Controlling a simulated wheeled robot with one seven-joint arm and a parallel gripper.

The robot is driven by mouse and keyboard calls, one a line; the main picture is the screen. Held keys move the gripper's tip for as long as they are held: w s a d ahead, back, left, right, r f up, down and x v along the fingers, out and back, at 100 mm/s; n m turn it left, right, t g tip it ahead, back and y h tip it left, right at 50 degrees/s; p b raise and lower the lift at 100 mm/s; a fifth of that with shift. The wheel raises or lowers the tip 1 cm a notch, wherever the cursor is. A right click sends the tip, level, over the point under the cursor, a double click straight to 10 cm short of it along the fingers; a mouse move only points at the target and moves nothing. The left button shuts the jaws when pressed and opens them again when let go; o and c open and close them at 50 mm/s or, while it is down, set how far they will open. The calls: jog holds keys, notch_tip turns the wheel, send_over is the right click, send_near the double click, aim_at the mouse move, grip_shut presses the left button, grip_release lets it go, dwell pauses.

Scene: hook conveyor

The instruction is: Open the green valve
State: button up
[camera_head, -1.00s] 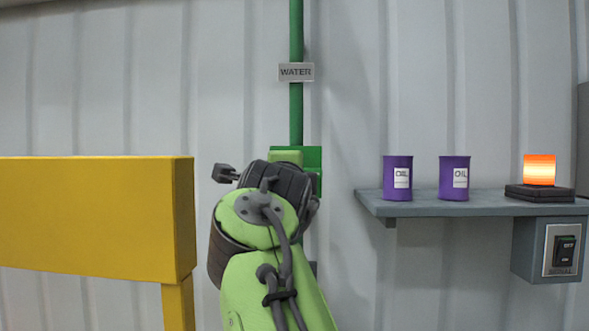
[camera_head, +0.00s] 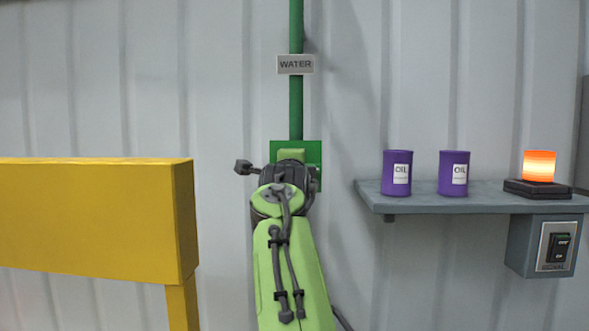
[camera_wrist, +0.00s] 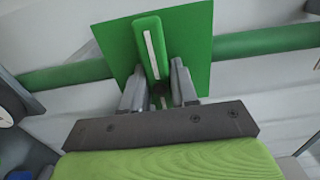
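The green valve shows in the wrist view as a square green plate (camera_wrist: 195,45) with a raised green handle (camera_wrist: 151,46) that has a white stripe along it. In the head view the plate (camera_head: 312,150) is on the wall pipe, and my arm hides most of the valve. In the wrist view my gripper (camera_wrist: 158,72) is at the plate, one grey finger on each side of the handle's near end. The fingers are apart with a dark gap between them; I see no clear grip on the handle.
A green pipe (camera_head: 296,110) with a WATER sign (camera_head: 295,64) runs up the wall. A yellow barrier (camera_head: 95,218) stands at left. A grey shelf (camera_head: 470,203) at right holds two purple oil cans (camera_head: 397,173) and an orange lamp (camera_head: 539,166). A switch box (camera_head: 557,248) hangs below it.

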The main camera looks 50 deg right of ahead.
grip_shut()
jog(key=shift+n, duration=0.3)
jog(key=n, duration=0.3)
jog(key=shift+n, duration=0.4)
jog(key=n, duration=0.3)
jog(key=shift+n, duration=0.3)
jog(key=n, duration=0.5)
jog(key=shift+n, duration=2.4)
